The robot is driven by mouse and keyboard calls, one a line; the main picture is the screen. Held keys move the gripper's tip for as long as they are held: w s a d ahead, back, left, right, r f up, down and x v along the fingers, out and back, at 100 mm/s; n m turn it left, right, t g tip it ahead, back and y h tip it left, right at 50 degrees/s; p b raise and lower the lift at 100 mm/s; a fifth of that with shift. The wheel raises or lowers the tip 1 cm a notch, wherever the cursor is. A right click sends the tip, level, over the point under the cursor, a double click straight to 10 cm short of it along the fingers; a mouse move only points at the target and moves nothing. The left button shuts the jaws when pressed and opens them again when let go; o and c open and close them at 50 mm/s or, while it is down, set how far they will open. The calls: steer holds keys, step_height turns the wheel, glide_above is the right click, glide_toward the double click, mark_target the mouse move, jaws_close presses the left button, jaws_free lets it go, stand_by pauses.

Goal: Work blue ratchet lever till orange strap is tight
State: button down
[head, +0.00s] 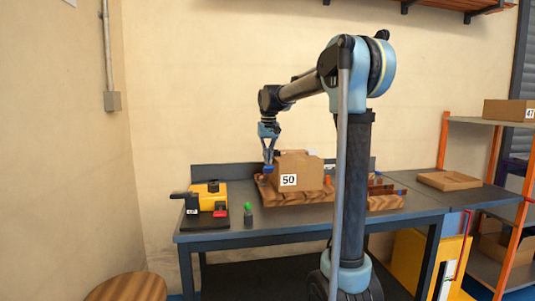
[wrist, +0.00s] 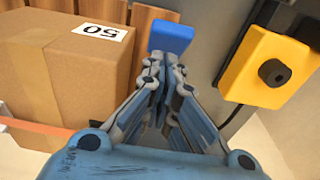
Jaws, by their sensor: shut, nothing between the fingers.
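The blue ratchet lever (wrist: 171,38) shows as a blue block just beyond my fingertips in the wrist view. In the head view the blue lever (head: 268,169) is at the left side of the cardboard box marked 50 (head: 306,171). My gripper (head: 268,160) points down at it; its fingers (wrist: 163,62) are shut and empty. I cannot tell whether the fingertips touch the lever. An orange strap (wrist: 36,127) crosses the lower left of the box (wrist: 65,75) in the wrist view; its tightness cannot be judged. The ratchet body is hidden.
The box stands on a wooden pallet (head: 310,196) on the grey workbench (head: 290,222). A yellow and black machine (head: 208,197) with a red part stands to the left, with a small green-topped item (head: 248,210) between.

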steer(key=shift+s+f, duration=0.2)
stand_by(0.4)
steer(key=shift+s+d+f+t, duration=0.2)
steer(key=shift+s+f+t, duration=0.7)
steer(key=shift+s, duration=0.25)
steer(key=s+f+t+y, duration=0.1)
steer(key=s+f+t, duration=0.3)
steer(key=f, duration=0.4)
steer(key=shift+s+d+t, duration=0.4)
steer(key=shift+t, duration=0.2)
steer(key=shift+s+f, duration=0.15)
steer(key=shift+f, duration=0.05)
